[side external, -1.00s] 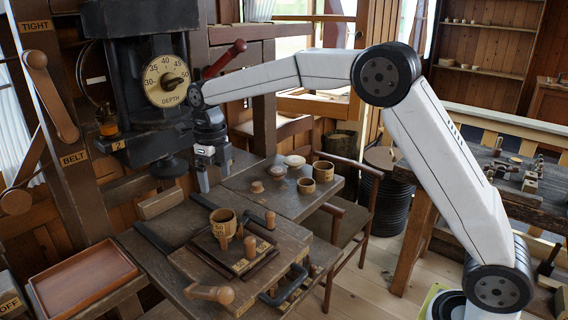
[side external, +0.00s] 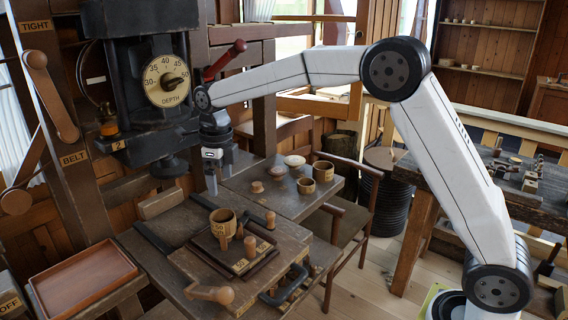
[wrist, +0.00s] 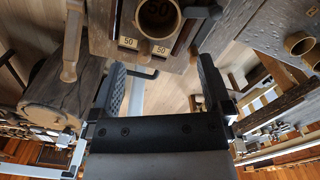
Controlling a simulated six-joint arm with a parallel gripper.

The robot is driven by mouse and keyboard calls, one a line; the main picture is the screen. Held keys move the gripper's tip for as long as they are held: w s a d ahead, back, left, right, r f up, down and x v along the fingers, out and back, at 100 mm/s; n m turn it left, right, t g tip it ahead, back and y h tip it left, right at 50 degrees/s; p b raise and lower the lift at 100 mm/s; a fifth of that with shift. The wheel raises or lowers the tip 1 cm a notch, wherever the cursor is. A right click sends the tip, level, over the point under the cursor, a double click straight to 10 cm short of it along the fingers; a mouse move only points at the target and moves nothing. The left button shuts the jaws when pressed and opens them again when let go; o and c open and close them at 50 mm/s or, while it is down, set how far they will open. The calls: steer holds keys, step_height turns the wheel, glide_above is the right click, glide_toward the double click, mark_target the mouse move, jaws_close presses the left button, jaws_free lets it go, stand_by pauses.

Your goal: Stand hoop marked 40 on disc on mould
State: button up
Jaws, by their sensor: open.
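A wooden hoop (side external: 223,222) marked 50 stands on the dark square mould board on the bench. It shows at the top of the wrist view (wrist: 158,14), beside tags reading 50. Two plain wooden hoops (side external: 306,186) (side external: 323,171) stand on the side table; no number is legible on them, and no mark 40 is readable. They show at the right of the wrist view (wrist: 298,43). Small round turned pieces, perhaps discs (side external: 278,171) (side external: 294,161), lie near them. My gripper (side external: 212,188) is open and empty, left of the side table pieces; its fingers show in the wrist view (wrist: 160,72).
A press with a depth dial (side external: 167,81) stands behind at left. The bench holds wooden pegs (side external: 270,219) and a handle (side external: 209,293). A brown tray (side external: 82,280) at lower left is empty. A chair (side external: 352,215) stands beside the side table.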

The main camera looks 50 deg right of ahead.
steer(key=s+d+f+n, duration=0.2)
steer(key=s+f+n, duration=0.2)
steer(key=s+n, duration=0.4)
steer(key=s+d+f+n+t, duration=0.1)
steer(key=s+f+n, duration=0.2)
steer(key=s+n, duration=0.5)
steer(key=s+d+f+n+t, duration=0.1)
steer(key=s+f+n, duration=0.3)
steer(key=s+n, duration=0.4)
steer(key=d+n, duration=0.1)
steer(key=n, duration=0.5)
steer(key=shift+s+d+f+n, duration=0.15)
steer(key=shift+d+f+n, duration=0.2)
steer(key=shift+n, duration=0.05)
